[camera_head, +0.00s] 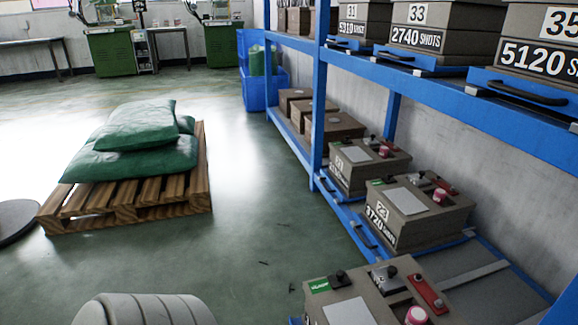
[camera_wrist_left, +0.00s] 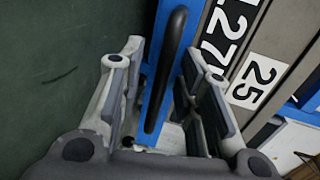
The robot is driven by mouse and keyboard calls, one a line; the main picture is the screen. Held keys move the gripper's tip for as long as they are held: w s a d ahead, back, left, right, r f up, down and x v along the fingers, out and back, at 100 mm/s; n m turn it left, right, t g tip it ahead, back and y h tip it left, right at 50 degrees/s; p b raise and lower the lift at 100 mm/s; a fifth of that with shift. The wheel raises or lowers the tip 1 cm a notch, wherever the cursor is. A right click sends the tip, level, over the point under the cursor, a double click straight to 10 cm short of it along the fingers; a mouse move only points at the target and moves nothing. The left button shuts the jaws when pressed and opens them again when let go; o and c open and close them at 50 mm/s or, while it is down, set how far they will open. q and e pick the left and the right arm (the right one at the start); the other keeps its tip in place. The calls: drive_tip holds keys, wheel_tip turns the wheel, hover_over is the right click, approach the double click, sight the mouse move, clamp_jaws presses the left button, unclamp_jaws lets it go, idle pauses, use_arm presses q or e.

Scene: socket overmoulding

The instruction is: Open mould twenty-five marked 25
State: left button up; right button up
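My right gripper is not in view.
Moulds 23 (camera_head: 415,212) and 21 (camera_head: 365,165) sit farther along the blue rack's lower shelf. Moulds 33 (camera_head: 425,30) and 35 (camera_head: 540,45) are above. A wooden pallet (camera_head: 170,190) with green sacks (camera_head: 135,150) stands left.

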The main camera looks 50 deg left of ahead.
use_arm(q)
drive_tip(key=v, duration=1.2)
idle(0.5)
